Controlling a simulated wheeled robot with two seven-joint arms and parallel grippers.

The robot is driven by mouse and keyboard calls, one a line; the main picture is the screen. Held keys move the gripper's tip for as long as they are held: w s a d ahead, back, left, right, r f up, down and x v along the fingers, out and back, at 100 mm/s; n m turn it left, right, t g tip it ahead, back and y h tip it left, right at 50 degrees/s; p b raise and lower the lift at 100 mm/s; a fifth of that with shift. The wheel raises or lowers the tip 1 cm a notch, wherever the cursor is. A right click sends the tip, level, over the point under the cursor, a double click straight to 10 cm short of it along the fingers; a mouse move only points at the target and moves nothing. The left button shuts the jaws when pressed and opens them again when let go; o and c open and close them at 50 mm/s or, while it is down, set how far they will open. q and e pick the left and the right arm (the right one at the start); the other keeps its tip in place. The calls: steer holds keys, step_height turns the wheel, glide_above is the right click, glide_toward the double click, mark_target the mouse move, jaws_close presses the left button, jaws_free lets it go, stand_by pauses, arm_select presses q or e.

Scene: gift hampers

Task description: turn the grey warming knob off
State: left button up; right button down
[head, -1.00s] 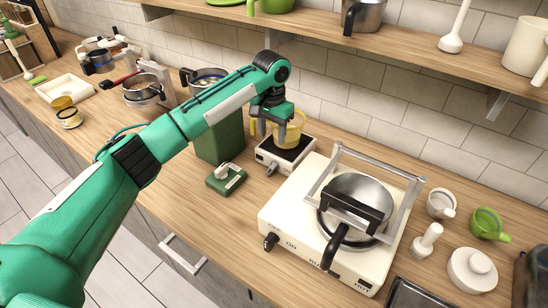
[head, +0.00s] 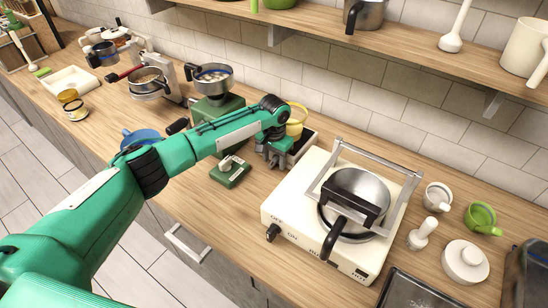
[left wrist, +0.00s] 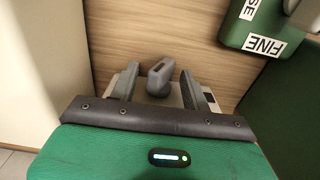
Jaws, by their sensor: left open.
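The grey warming knob (left wrist: 159,78) shows in the left wrist view, between the two spread fingers of my left gripper (left wrist: 160,88), with gaps on both sides. The white warmer body (left wrist: 176,94) is behind it. In the head view my left gripper (head: 276,155) is low at the front of the small warmer (head: 304,149) and hides the knob there. A yellow cup (head: 296,122) is at the warmer's back, partly hidden by my arm. My left gripper is open and empty. My right gripper is not in view.
A white stove (head: 285,208) with a steel pot (head: 352,190) stands close on the right. A shelf (head: 400,55) runs above.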

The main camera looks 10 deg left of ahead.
arm_select(q)
steer(key=shift+c, duration=1.3)
jaws_close()
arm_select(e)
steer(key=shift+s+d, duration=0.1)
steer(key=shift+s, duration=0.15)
arm_select(q)
steer(key=shift+r+h, duration=0.1)
steer(key=shift+h, duration=0.2)
steer(key=shift+a+g+h+p, duration=0.15)
steer(key=shift+g+h+p, duration=0.25)
steer(key=shift+h+p, duration=0.1)
steer(key=shift+a+g+h, duration=0.1)
steer(key=shift+g+h, duration=0.2)
steer(key=shift+h, duration=0.5)
steer(key=c, duration=0.7)
jaws_free()
steer(key=shift+a+f+h, duration=0.1)
steer(key=shift+f+h, duration=0.1)
steer(key=shift+h, duration=0.4)
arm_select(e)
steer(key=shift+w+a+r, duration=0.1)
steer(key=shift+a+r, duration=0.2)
